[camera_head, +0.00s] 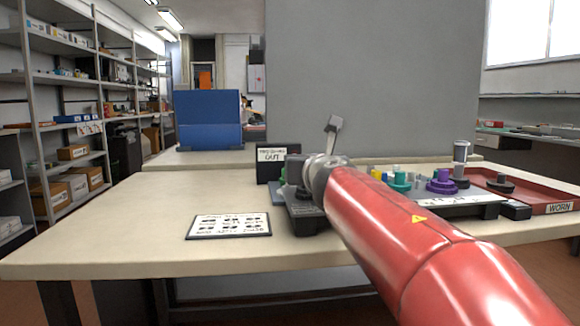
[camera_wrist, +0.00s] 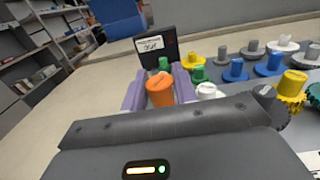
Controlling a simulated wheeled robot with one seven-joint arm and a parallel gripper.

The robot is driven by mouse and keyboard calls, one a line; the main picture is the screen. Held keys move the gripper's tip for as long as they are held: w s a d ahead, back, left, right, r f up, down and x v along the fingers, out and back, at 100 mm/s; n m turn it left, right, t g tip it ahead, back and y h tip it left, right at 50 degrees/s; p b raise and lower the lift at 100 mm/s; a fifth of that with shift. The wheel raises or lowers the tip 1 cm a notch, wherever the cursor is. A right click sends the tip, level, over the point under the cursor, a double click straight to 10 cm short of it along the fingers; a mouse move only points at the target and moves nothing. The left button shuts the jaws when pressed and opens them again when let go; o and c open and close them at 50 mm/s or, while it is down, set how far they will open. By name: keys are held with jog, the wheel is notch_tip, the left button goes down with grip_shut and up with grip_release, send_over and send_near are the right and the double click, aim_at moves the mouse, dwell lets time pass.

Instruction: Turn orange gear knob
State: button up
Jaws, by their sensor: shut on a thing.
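The orange gear knob (camera_wrist: 160,90) shows in the wrist view, upright between the two purple fingers of my gripper (camera_wrist: 161,88). The fingers are shut on it, one on each side. Its lower part is hidden by the dark body of my gripper. In the head view my red arm covers the knob and the fingers.
Green (camera_wrist: 198,74), yellow (camera_wrist: 195,56), blue (camera_wrist: 236,70) and white (camera_wrist: 206,91) knobs stand close to the right. A black sign (camera_head: 271,159) stands behind. A printed card (camera_head: 229,225) lies at front left. A red tray (camera_head: 540,196) marked WORN is at right.

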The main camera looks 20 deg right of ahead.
jog(key=shift+n+y+b, duration=0.6)
jog(key=shift+y+b, duration=0.05)
jog(key=shift+y, duration=0.25)
jog(key=n+y+b, duration=0.1)
jog(key=y, duration=0.2)
jog(key=shift+f+n+t, duration=0.1)
jog(key=shift+n+t, duration=0.2)
jog(key=shift+n, duration=0.1)
jog(key=shift+n+y+b, duration=0.5)
jog(key=shift+n+y, duration=0.5)
jog(key=shift+y, duration=0.5)
jog(key=shift+r+y, duration=0.2)
jog(key=shift+y, duration=0.1)
jog(key=o, duration=0.9)
jog(key=shift+o, duration=0.2)
jog(key=v, duration=0.7)
jog(key=shift+s+d, duration=0.1)
jog(key=shift+s, duration=0.3)
